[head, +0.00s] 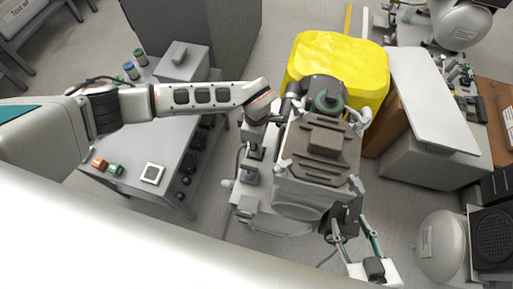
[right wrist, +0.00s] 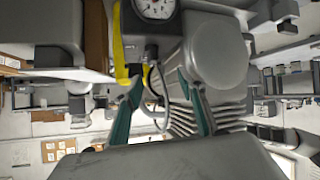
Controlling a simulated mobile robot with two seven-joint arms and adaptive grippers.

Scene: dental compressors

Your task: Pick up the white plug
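My right gripper (head: 349,226) is at the lower right of the compressor in the head view. Its two teal fingers are spread apart. In the right wrist view the open gripper (right wrist: 161,80) points at the grey compressor body (right wrist: 218,45), and a thin dark cable (right wrist: 150,85) hangs between the fingers. I see nothing clearly held. I cannot clearly make out the white plug; small white parts on the compressor (head: 305,145) are too small to tell apart. My left arm reaches in from the left to the compressor's left side; its fingers cannot be made out.
A grey bench (head: 140,190) with knobs stands at the left. A yellow-covered block (head: 345,60) is behind the compressor. A pale slanted panel (head: 430,95) is at the right. A round grey tank (head: 441,245) stands at the lower right. A pressure gauge (right wrist: 154,8) tops the wrist view.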

